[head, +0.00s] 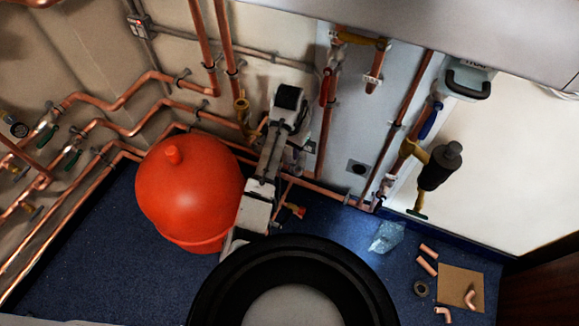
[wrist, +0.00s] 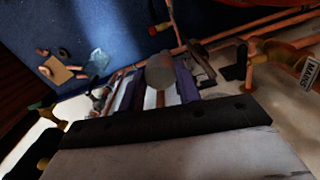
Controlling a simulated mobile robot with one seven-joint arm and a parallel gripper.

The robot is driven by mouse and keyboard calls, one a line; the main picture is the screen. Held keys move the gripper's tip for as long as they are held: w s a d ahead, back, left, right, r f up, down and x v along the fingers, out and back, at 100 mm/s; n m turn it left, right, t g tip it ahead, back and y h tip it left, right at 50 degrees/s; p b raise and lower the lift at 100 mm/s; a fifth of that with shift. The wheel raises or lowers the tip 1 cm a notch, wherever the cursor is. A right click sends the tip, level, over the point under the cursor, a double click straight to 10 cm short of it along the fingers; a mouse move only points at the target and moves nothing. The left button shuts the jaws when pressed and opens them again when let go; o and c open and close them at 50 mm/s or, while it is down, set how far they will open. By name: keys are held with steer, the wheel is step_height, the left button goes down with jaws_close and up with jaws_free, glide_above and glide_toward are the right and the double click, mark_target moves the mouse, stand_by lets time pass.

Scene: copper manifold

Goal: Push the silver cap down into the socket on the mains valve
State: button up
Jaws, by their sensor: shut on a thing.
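My gripper (wrist: 158,86) is shut on the silver cap (wrist: 160,70), a dull grey cylinder between its two dark purple fingers in the wrist view. A label reading MAINS (wrist: 309,71) shows at the right edge of the wrist view, by brass and copper pipework of the mains valve (wrist: 262,54). The cap is to the left of this valve in the picture and appears apart from it. The socket is not clearly visible. In the head view my arm reaches toward the back wall pipes, and my fingers and the cap cannot be made out there.
A red round tank (head: 190,190) stands just left of my arm. Copper pipes (head: 325,140) run up the wall and along its foot close by. Loose copper fittings (head: 427,266) and a cardboard piece (head: 455,285) lie on the blue floor at right, with a clear plastic bag (head: 387,236).

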steer(key=s+a+r+m+p, duration=0.2)
steer(key=a+r+m, duration=0.15)
steer(key=r, duration=0.25)
steer(key=s+a+r+m+p, duration=0.2)
steer(key=r+m, duration=0.2)
steer(key=r, duration=0.2)
steer(key=s+a+r+m+p, duration=0.2)
steer(key=s+r+m+p, duration=0.1)
steer(key=s+m, duration=0.55)
steer(key=s+a+r+m+p, duration=0.25)
steer(key=s+m, duration=0.25)
steer(key=s, duration=0.7)
steer(key=w+a+f+b, duration=0.1)
steer(key=w+a+b, duration=0.1)
steer(key=w, duration=1.1)
steer(key=w+a+f+b, duration=0.1)
steer(key=w, duration=1.1)
steer(key=w+a+f+b, duration=0.2)
steer(key=w, duration=1.1)
steer(key=shift+w+a+b, duration=0.3)
steer(key=shift+a+b, duration=0.05)
